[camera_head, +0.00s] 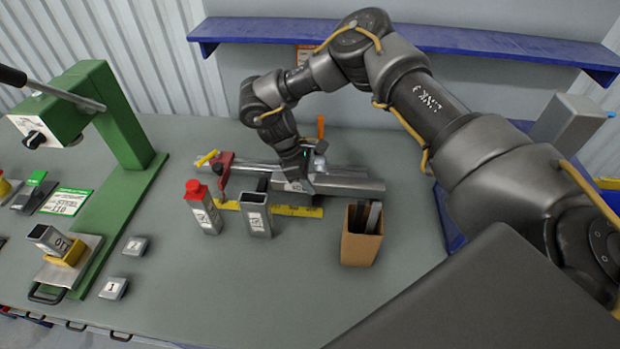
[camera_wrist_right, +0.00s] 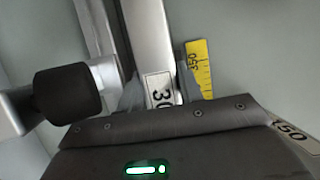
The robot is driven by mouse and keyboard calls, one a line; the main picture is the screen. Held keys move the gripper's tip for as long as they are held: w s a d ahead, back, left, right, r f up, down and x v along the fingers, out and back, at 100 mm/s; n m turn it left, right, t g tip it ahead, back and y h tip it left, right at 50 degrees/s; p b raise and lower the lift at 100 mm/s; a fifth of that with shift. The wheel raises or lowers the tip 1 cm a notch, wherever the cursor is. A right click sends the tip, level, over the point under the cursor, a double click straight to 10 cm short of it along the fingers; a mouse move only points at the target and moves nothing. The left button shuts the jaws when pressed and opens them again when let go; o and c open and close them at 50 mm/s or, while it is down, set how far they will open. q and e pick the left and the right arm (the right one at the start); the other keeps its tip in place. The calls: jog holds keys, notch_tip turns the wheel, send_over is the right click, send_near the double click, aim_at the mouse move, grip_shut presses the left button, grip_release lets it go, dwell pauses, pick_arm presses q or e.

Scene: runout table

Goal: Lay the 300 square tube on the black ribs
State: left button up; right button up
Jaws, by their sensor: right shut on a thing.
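My right gripper (camera_head: 297,178) reaches down at the back middle of the table. It is shut on a grey square tube (camera_head: 350,187) that lies roughly level, left to right. In the right wrist view the tube (camera_wrist_right: 150,35) runs between the two fingers (camera_wrist_right: 160,88), and its white label shows "30", the rest cut off by the gripper. The tube is beside a metal rail (camera_wrist_right: 95,35) and a yellow scale (camera_wrist_right: 201,68). I cannot make out the black ribs, or whether the tube touches anything beneath it. My left gripper is not in view.
A red stop (camera_head: 222,170) stands on the rail's left. In front are a red-capped tube (camera_head: 203,212), an open upright tube (camera_head: 256,218) and a brown box (camera_head: 360,246) holding dark strips. A green press (camera_head: 125,130) stands left. The front middle table is clear.

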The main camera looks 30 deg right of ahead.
jog(key=shift+d+f+p, duration=0.1)
jog(key=shift+f+p, duration=0.15)
jog(key=shift+p, duration=0.1)
jog(key=shift+w+f, duration=0.1)
jog(key=shift+f, duration=0.25)
jog(key=shift+f, duration=0.15)
jog(key=o, duration=1.2)
jog(key=shift+o, duration=0.2)
